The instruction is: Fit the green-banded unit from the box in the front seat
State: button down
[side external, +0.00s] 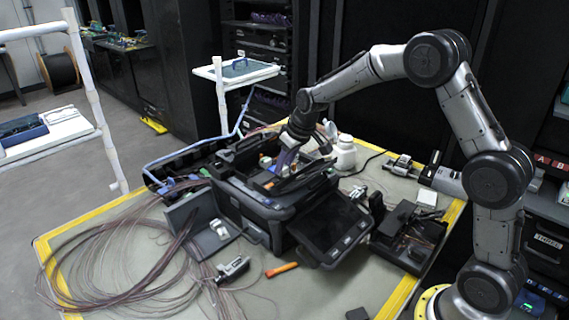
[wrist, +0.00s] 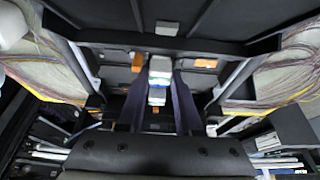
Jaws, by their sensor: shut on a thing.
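My gripper (side external: 284,160) reaches down into the open top of the black splicer (side external: 262,205). In the wrist view my gripper (wrist: 159,95) has its two dark purple fingers shut on a small pale unit (wrist: 157,96) with a blue-green band. Another pale block (wrist: 160,66) shows just beyond it, in line with the fingers. I cannot tell whether the held unit touches a seat, and the seats are mostly hidden. The open black box (side external: 165,178) stands behind and left of the splicer, with blue and green items inside.
The splicer's raised lid (wrist: 215,22) is close beyond my fingers. Orange parts (wrist: 205,63) lie to either side. The screen (side external: 335,222) hangs at the splicer's front. Coiled fibre (side external: 110,250) covers the left of the table. A white bottle (side external: 344,154) stands behind the splicer.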

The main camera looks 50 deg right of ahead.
jog(key=shift+f, duration=0.2)
dwell(0.7)
jog(key=c, duration=0.5)
grip_release()
jog(key=v, duration=1.4)
jog(key=shift+w+f, duration=0.1)
